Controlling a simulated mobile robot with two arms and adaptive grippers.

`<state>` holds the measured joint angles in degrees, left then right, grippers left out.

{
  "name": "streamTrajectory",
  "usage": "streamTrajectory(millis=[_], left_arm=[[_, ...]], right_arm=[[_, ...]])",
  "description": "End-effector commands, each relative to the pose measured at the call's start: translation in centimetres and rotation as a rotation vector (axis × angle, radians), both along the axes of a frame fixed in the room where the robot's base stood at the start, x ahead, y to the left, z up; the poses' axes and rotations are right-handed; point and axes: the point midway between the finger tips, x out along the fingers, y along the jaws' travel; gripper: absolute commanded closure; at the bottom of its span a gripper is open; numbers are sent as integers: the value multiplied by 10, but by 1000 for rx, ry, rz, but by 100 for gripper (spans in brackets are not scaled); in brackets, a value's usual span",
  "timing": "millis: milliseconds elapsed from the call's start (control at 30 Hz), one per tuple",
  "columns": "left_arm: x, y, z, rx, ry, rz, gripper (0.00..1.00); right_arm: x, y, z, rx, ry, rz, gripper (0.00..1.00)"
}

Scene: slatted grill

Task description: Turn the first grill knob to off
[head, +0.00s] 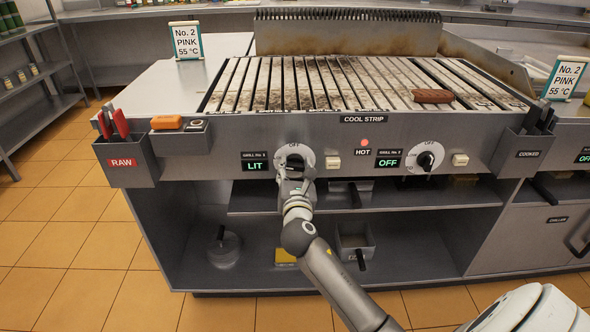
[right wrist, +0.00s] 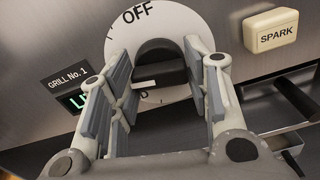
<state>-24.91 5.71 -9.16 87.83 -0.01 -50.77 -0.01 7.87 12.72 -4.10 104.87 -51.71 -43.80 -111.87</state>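The first grill knob (head: 295,150) is a black grip on a white dial at the left of the grill front. Its display (head: 254,162) reads LIT. In the right wrist view the black knob grip (right wrist: 161,62) sits in front of the white dial (right wrist: 180,22), with OFF printed near the top. My right gripper (head: 294,172) is at this knob and hides its lower part. In the right wrist view its fingers (right wrist: 160,68) stand apart on either side of the grip, with small gaps showing. My left gripper is not in view.
A cream spark button (right wrist: 271,30) is right of the dial. The second knob (head: 425,160) has a display (head: 388,161) reading OFF. A brown sausage-like item (head: 433,96) lies on the slats.

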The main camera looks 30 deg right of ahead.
Motion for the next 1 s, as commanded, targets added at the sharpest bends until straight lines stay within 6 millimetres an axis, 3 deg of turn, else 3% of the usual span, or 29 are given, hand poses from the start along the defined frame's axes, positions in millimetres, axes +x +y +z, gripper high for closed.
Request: streamTrajectory(millis=[167,567,1000], left_arm=[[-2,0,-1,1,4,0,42],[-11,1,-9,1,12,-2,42],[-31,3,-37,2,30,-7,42]], right_arm=[[0,0,0,0,0,0,81],[0,0,1,76,-46,0,81],[0,1,0,395,-240,0,81]])
